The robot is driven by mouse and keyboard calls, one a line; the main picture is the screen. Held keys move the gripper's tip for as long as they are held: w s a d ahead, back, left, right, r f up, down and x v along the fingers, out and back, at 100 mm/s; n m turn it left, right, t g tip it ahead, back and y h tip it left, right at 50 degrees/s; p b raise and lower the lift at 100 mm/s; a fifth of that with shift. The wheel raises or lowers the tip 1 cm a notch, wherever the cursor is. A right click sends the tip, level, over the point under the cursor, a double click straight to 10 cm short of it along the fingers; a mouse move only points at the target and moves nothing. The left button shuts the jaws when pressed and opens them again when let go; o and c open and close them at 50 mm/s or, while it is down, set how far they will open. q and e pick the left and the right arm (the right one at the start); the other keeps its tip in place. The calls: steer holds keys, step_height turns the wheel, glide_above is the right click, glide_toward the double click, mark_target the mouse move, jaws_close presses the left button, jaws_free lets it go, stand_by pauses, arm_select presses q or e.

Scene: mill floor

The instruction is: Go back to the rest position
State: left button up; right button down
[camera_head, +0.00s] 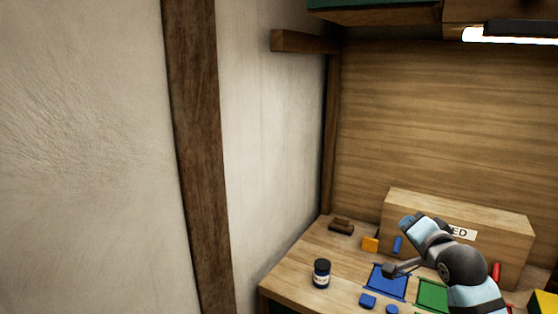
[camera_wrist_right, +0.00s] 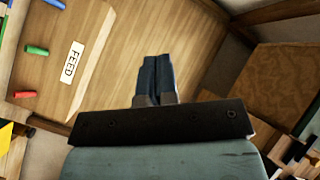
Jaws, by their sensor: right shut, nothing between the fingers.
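My right arm comes in at the lower right of the head view. My left gripper is in neither view.
The bench (camera_head: 290,273) holds a dark jar (camera_head: 321,274), a blue tray (camera_head: 378,287), a green tray (camera_head: 430,295), an orange block (camera_head: 370,244) and small blue pieces (camera_head: 367,301). A wooden box (camera_head: 400,207) stands behind. A plaster wall (camera_head: 270,150) is at left.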

steer(key=s+a+f+n+g, duration=0.1)
steer(key=s+f+n, duration=0.1)
steer(key=f, duration=0.4)
steer(key=s+a+f+n+g, duration=0.1)
steer(key=s+f, duration=0.2)
steer(key=f, duration=0.4)
steer(key=s+a+f+n+g+p, duration=0.1)
steer(key=s+a+f+n, duration=0.2)
steer(key=s+f, duration=0.9)
steer(key=s+a+f+n+g+y+p, duration=0.1)
steer(key=s+a+f+n, duration=0.3)
steer(key=s+f, duration=0.8)
steer(key=s+n+g, duration=0.1)
steer(key=s+n, duration=0.1)
steer(key=s, duration=0.2)
steer(key=shift+f, duration=0.2)
